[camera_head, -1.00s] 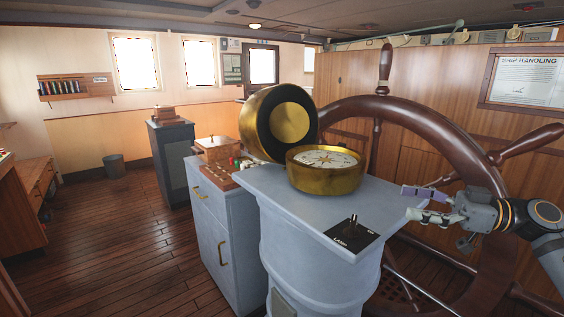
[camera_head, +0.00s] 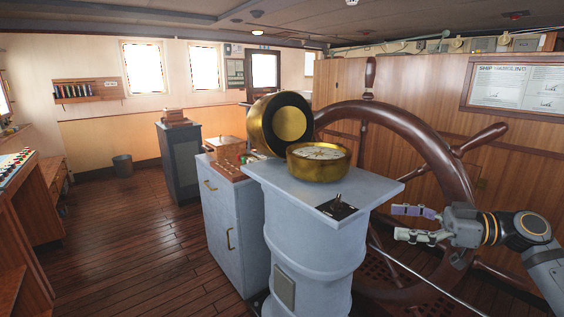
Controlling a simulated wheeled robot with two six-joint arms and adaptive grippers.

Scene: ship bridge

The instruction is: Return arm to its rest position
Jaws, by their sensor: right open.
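My right gripper (camera_head: 416,224) comes in from the right, just right of the pedestal's top and in front of the wheel's lower right part. Its two fingers point left, are spread apart and hold nothing. My left gripper does not show. The grey pedestal (camera_head: 312,245) carries a brass compass (camera_head: 319,166) with a white dial. A small black plate with a toggle switch (camera_head: 338,206) sits near the front edge of its top. The gripper is apart from the switch.
A large wooden ship's wheel (camera_head: 443,158) stands behind the pedestal and my right arm. A round brass lid (camera_head: 281,124) stands upright beside the compass. A grey cabinet (camera_head: 233,227) stands to the left. The wooden floor (camera_head: 150,262) at left is open.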

